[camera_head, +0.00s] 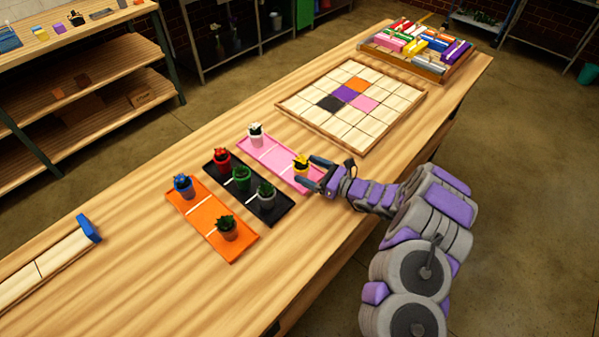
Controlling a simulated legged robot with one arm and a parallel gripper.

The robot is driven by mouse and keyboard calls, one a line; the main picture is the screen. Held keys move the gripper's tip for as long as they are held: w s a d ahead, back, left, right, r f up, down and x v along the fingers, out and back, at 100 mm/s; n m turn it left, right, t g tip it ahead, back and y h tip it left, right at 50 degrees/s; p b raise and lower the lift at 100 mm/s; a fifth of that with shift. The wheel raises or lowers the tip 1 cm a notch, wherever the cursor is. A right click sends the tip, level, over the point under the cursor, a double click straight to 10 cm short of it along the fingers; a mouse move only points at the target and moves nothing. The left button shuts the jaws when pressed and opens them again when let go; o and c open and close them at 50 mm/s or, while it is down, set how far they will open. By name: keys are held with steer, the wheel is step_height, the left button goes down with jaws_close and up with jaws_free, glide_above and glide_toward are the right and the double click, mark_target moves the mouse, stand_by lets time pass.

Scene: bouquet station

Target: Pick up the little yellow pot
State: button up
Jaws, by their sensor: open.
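The little yellow pot (301,165) stands upright on the right part of the pink tray (276,156), with a small plant in it. My gripper (306,174) is open and reaches in from the right, low over the tray. Its fingers are right at the yellow pot, one on the far side and one on the near side as seen here. The lower part of the pot is partly hidden, and I cannot tell whether the fingers touch it.
A white pot (256,134) stands on the pink tray's other end. The black tray (268,213) holds red, green and grey pots. The orange tray (231,249) holds a blue pot (184,186) and a dark pot (227,228).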

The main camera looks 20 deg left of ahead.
mark_target(296, 162)
steer(key=shift+w+a+b, duration=0.15)
steer(key=shift+a+b, duration=0.15)
steer(key=shift+a, duration=0.6)
steer(key=shift+w+a+b, duration=0.2)
steer(key=shift+a+b, duration=0.05)
steer(key=shift+a, duration=0.7)
steer(key=shift+w+a+b, duration=0.15)
steer(key=shift+a+b, duration=0.15)
steer(key=shift+a, duration=0.6)
steer(key=shift+d+r, duration=0.15)
steer(key=shift+d, duration=0.2)
steer(key=c, duration=1.4)
